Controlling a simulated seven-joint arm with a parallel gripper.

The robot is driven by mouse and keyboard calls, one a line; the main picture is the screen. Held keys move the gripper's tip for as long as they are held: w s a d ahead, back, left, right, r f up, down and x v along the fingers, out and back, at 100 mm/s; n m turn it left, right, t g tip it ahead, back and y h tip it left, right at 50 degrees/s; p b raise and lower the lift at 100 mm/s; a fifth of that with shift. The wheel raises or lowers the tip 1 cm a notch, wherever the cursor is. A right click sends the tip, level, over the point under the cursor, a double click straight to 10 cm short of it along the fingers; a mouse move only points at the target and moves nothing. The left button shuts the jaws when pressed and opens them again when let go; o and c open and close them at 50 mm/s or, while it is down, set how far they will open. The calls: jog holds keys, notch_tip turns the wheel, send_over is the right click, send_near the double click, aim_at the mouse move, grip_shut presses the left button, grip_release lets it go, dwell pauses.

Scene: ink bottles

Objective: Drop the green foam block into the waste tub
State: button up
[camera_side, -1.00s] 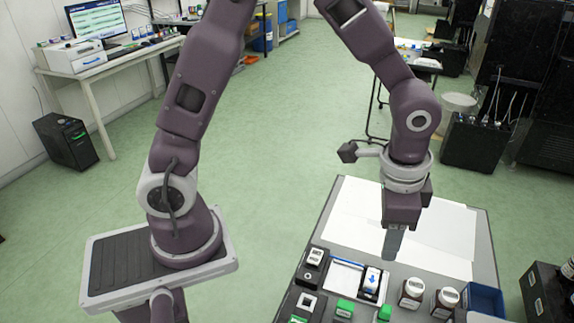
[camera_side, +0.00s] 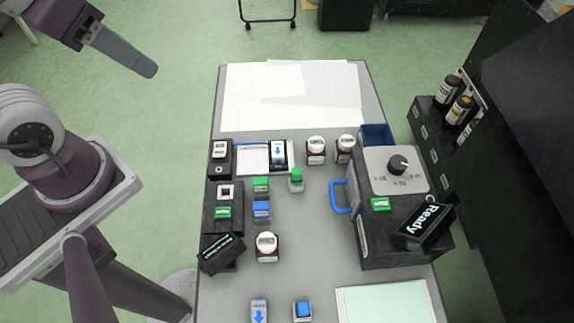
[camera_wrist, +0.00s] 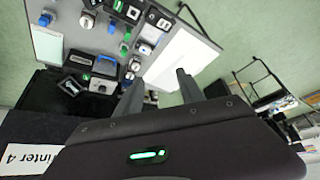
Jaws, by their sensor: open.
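Several small green pieces are on the grey table. A green-topped piece (camera_side: 261,185) lies left of the middle, and a green piece on a pale base (camera_side: 296,177) stands to its right. I cannot tell which, if either, is the foam block. A small open dark-blue bin (camera_side: 376,136) stands at the table's right side, behind the dark machine; I cannot tell if it is the waste tub. My gripper (camera_side: 150,70) is at the upper left, over the floor and away from the table. In the wrist view its two fingers (camera_wrist: 159,80) are apart with nothing between them.
White sheets (camera_side: 290,95) cover the table's far end. Brown bottles with white caps (camera_side: 316,150) stand near the bin. A dark machine with a blue handle (camera_side: 395,235) fills the right side. A blue piece (camera_side: 262,211) and a lone bottle (camera_side: 267,247) stand mid-table.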

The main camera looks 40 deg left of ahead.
aim_at(297, 174)
jog(key=w+a+f+m, duration=0.1)
jog(key=w+f+m, duration=0.7)
jog(key=w+f, duration=1)
jog(key=d+f+m+h, duration=0.1)
jog(key=d+f+h, duration=0.1)
jog(key=d+f, duration=0.1)
jog(key=s+d+f+h, duration=0.1)
jog(key=d+f+h, duration=0.2)
jog(key=f, duration=0.2)
jog(key=s+d+f+m+t+h, duration=0.1)
jog(key=d+f+h, duration=0.1)
jog(key=d+f, duration=0.2)
jog(key=shift+f+m+h, duration=0.3)
jog(key=shift+f, duration=0.15)
jog(key=shift+s+d+f+n+t+h, duration=0.25)
jog(key=shift+s+d+t+h, duration=0.15)
jog(key=shift+s, duration=0.25)
jog(key=shift+s+d+f+n+t+h, duration=0.2)
jog(key=shift+s+d+n+t+h, duration=0.15)
jog(key=shift+s, duration=0.25)
jog(key=shift+s+d+n+t, duration=0.2)
jog(key=shift+s+n+t, duration=0.15)
jog(key=shift+s, duration=0.1)
jog(key=x, duration=0.7)
jog(key=shift+w+d+r, duration=0.1)
jog(key=shift+w+r, duration=0.1)
jog(key=shift+r, duration=0.1)
grip_shut()
